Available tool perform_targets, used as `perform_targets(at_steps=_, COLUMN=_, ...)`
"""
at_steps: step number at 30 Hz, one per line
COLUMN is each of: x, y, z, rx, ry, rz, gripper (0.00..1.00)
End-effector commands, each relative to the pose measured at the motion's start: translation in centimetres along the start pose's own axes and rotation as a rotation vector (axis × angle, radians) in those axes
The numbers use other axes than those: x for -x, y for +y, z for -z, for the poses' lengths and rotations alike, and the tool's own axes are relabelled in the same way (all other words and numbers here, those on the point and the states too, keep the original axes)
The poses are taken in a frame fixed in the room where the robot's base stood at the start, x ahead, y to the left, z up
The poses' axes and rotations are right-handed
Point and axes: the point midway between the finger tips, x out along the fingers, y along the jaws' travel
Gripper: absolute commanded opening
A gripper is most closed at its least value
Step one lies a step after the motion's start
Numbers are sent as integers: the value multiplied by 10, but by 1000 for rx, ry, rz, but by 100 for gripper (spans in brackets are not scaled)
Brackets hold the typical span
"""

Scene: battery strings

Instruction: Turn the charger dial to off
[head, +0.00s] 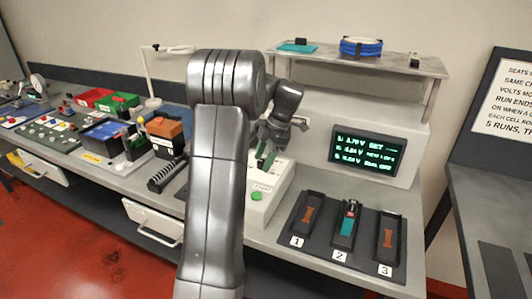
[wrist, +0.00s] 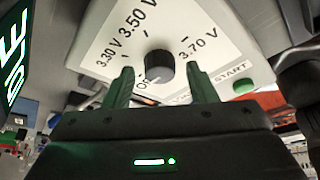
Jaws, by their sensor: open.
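The charger (head: 262,212) is a white sloped box right of my arm in the head view. In the wrist view its face (wrist: 205,22) bears the marks 3.30 V, 3.50 V and 3.70 V, and a partly covered label starting with O. The dark round charger dial (wrist: 160,66) sits among these marks; I cannot tell surely which one it points to. My gripper (wrist: 160,74) is open, one green finger on each side of the dial, with gaps visible. In the head view my gripper (head: 266,158) is over the charger and the dial is hidden.
A green START button (head: 257,196) is on the charger, also in the wrist view (wrist: 243,86). A lit screen (head: 364,153) stands behind. Numbered slots (head: 345,228) lie to the right, with a teal and red piece in slot 2. A shelf (head: 330,56) overhangs behind.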

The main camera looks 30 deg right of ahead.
Motion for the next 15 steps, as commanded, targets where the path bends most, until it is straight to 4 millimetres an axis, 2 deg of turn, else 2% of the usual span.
perform_targets(at_steps=5, x=18, y=0, z=0, rx=0, ry=-2, rz=-4, gripper=52)
perform_targets(at_steps=15, x=96, y=1, z=-1, rx=0, ry=-2, rz=-4, gripper=52)
